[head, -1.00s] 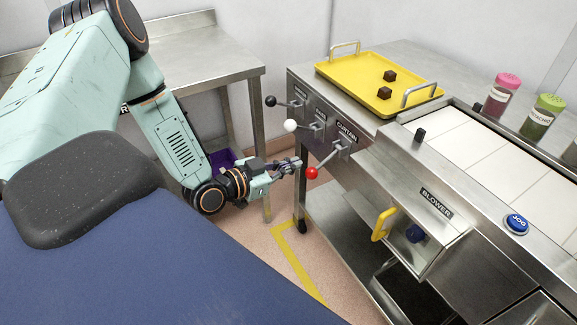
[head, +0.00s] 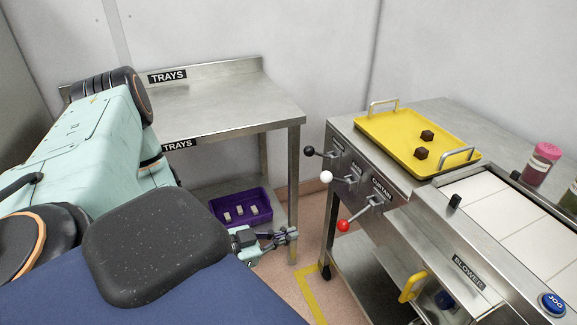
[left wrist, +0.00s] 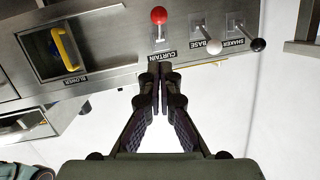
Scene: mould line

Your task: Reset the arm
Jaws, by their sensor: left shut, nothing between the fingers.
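My left gripper (head: 290,236) is shut and empty. In the head view it is low, left of the steel machine's levers and apart from them. In the left wrist view its two fingers (left wrist: 160,78) are together, with the red-knobbed curtain lever (left wrist: 159,16) ahead of them. The red knob also shows in the head view (head: 344,226). My left arm (head: 110,140) comes in from the left, partly hidden behind a dark pad and blue panel. My right gripper is in neither view.
A steel machine (head: 400,215) stands at the right with white-knobbed (head: 327,177) and black-knobbed (head: 309,151) levers. A yellow tray (head: 385,133) on it holds two dark cubes. A steel table (head: 220,110) stands behind, with a purple bin (head: 262,222) beneath. Floor shows between table and machine.

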